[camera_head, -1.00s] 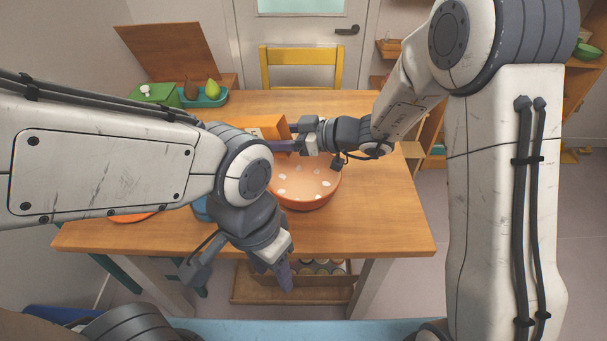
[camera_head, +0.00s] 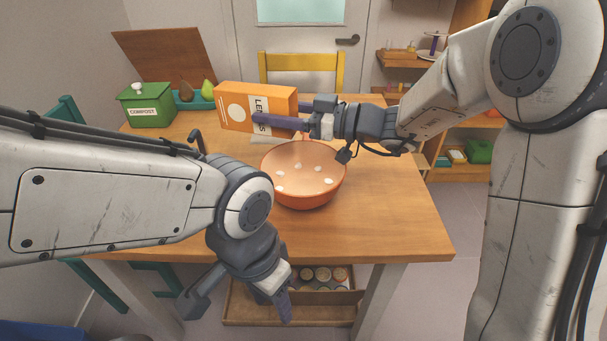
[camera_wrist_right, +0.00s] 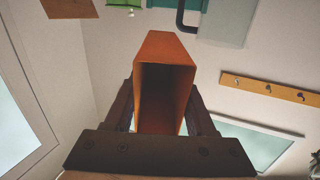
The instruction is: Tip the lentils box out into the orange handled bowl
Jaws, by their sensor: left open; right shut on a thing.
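The lentils box (camera_head: 232,122) is orange with a white disc and label. In the head view it lies on its side, held in the air behind and left of the bowl. My right gripper (camera_head: 285,120) is shut on it. In the right wrist view the box (camera_wrist_right: 166,48) shows an open end with a dark inside; I see no contents there. The orange bowl (camera_head: 305,190) stands upright on the table, with several white spots on its inner wall. My left gripper (camera_head: 238,304) is open and empty, low in front of the table.
The wooden table (camera_head: 390,215) has clear room right of the bowl. A green compost bin (camera_head: 147,108) and a teal tray (camera_head: 190,103) with pears stand at the back left. A yellow chair (camera_head: 302,58) is behind. A crate (camera_head: 318,298) of cans sits below the table.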

